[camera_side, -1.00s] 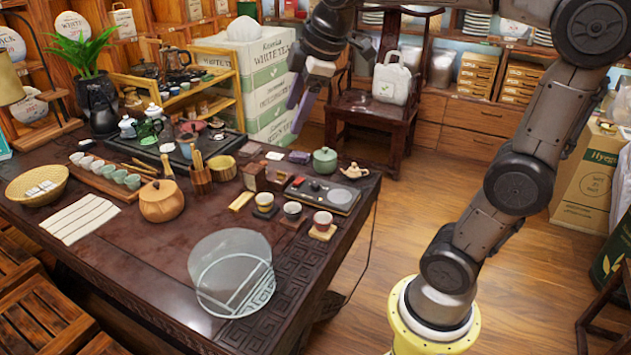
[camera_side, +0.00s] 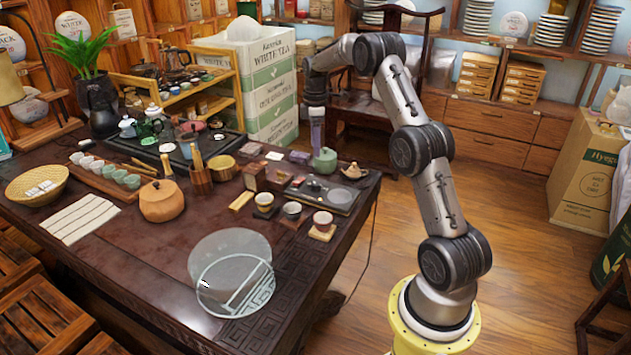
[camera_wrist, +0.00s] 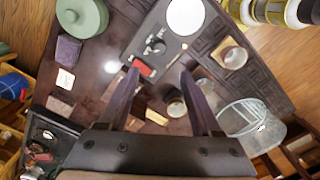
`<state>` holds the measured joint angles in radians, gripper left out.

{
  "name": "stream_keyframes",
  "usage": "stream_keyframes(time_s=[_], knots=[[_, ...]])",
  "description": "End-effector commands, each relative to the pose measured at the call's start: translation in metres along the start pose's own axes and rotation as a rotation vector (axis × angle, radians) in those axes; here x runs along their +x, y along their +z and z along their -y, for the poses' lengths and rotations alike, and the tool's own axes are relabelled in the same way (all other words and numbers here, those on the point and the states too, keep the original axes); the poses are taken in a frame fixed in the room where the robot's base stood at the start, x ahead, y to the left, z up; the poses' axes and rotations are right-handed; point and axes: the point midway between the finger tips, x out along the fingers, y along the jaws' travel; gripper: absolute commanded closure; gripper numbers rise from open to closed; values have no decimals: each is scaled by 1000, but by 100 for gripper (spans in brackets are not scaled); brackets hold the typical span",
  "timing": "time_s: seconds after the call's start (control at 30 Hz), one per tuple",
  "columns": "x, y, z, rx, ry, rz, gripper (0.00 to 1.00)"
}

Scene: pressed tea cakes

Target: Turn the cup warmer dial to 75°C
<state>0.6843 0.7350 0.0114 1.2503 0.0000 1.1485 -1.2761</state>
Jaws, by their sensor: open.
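The cup warmer is a flat dark panel (camera_side: 318,202) at the table's right end in the side view. In the wrist view its dark panel (camera_wrist: 163,27) carries a pale round plate (camera_wrist: 185,16), a small dial-like knob (camera_wrist: 155,46) and a red switch (camera_wrist: 142,67). The knob's markings and setting are too small to read. My gripper (camera_side: 317,146) points down above the table's far right part, near the green pot. In the wrist view my gripper (camera_wrist: 160,72) is open and empty, its fingers apart, with the panel's switch end showing between and beyond the fingertips.
The green lidded pot (camera_side: 325,161) stands close to the gripper and also shows in the wrist view (camera_wrist: 82,16). A small brown teapot (camera_side: 353,172) is behind the warmer. Several small cups, including one on a wooden coaster (camera_side: 322,236), stand in front.

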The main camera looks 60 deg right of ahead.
Motion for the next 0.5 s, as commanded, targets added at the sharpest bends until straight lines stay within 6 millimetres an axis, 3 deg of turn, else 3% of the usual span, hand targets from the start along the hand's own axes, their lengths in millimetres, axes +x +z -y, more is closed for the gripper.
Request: stream_keyframes(time_s=[0.17, 0.5], knots=[[18, 1, 0, 2, -2, 1, 34], [83, 0, 1, 1, -2, 1, 34]])
